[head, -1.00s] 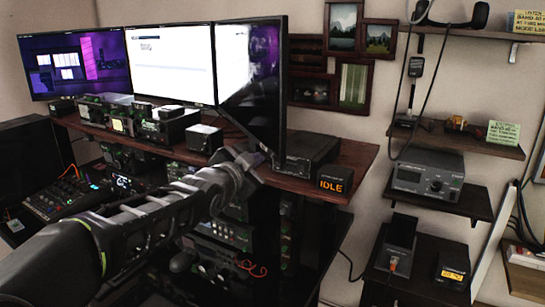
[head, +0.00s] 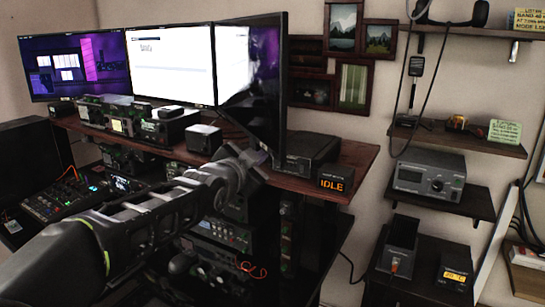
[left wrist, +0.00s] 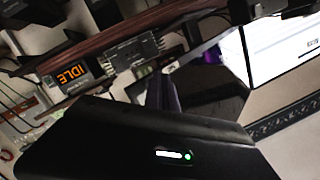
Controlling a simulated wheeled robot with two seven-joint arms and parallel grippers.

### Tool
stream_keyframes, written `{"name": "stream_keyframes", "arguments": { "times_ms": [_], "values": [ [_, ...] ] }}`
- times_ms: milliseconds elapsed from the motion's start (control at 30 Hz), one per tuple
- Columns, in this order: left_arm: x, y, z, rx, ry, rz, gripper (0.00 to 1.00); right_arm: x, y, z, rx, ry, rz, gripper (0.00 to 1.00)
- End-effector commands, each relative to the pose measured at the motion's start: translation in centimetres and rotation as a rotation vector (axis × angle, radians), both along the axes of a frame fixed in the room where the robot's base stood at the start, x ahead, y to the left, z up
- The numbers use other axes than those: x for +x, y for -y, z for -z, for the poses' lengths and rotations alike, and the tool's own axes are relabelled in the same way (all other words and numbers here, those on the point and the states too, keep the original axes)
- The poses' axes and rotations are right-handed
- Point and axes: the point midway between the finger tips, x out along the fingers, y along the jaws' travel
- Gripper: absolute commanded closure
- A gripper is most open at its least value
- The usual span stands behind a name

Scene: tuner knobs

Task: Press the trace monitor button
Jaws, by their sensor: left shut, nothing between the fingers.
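My left gripper (head: 252,168) is shut and empty, in front of the desk shelf's front edge and below the right monitor. In the left wrist view its dark fingers (left wrist: 164,94) are together and touch nothing that I can make out. A small black box with an orange IDLE display (head: 333,184) sits at the shelf's right end, to the right of the gripper. It shows upside down in the left wrist view (left wrist: 72,72). Its small upper label is unreadable. I cannot pick out the trace monitor button. My right gripper is not in view.
A dark equipment box (head: 305,152) stands on the wooden shelf (head: 356,160) beside the IDLE display. Three monitors stand above, the right one (head: 252,85) close over the gripper. A small box (head: 204,138) is left of the gripper. More equipment racks (head: 225,232) lie below.

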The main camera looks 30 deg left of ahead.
Motion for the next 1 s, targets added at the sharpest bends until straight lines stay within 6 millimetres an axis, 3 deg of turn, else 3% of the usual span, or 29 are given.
{"name": "stream_keyframes", "arguments": {
  "times_ms": [1000],
  "values": [
    [0.4,0.2,0.1,0.0,-0.001,-0.001,1.0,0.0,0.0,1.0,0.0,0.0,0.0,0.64]
  ]
}}
